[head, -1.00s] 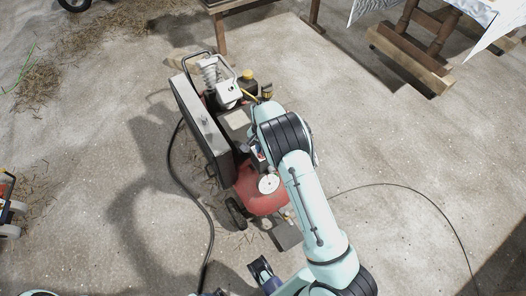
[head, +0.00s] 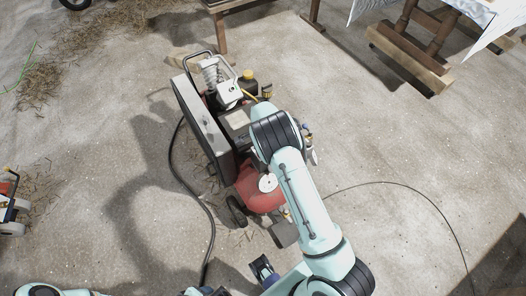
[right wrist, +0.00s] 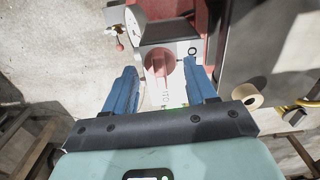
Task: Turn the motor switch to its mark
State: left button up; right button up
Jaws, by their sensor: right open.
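The motor switch (right wrist: 162,66) is a round red knob on a pale plate with printed letters, seen in the right wrist view. My right gripper (right wrist: 161,76) is open, with one blue finger on each side of the knob in the picture. I cannot tell whether the fingers touch it. The switch's mark is not clear. In the head view the compressor (head: 262,195) with its red tank stands on the floor, and my right arm hides the switch. My left gripper (head: 262,268) appears as a dark, blue-edged part at the bottom; its jaw state is unclear.
A grey belt guard (head: 203,120) stands along the compressor's left side. A black hose (head: 180,175) lies on the floor left of it, and a thin cable (head: 400,187) curves to the right. A wooden bench (head: 222,30) stands behind. Open floor lies on both sides.

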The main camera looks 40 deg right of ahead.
pick_arm(q)
jog(key=shift+r, duration=0.1)
pick_arm(e)
jog(key=shift+r, duration=0.15)
jog(key=shift+r+p, duration=2.1)
jog(key=shift+r, duration=0.8)
pick_arm(q)
jog(key=r, duration=0.1)
jog(key=w+r, duration=0.1)
jog(key=r, duration=0.1)
jog(key=w+r, duration=0.1)
jog(key=shift+r, duration=0.25)
jog(key=shift+s, duration=0.1)
pick_arm(e)
jog(key=shift+s+f, duration=0.1)
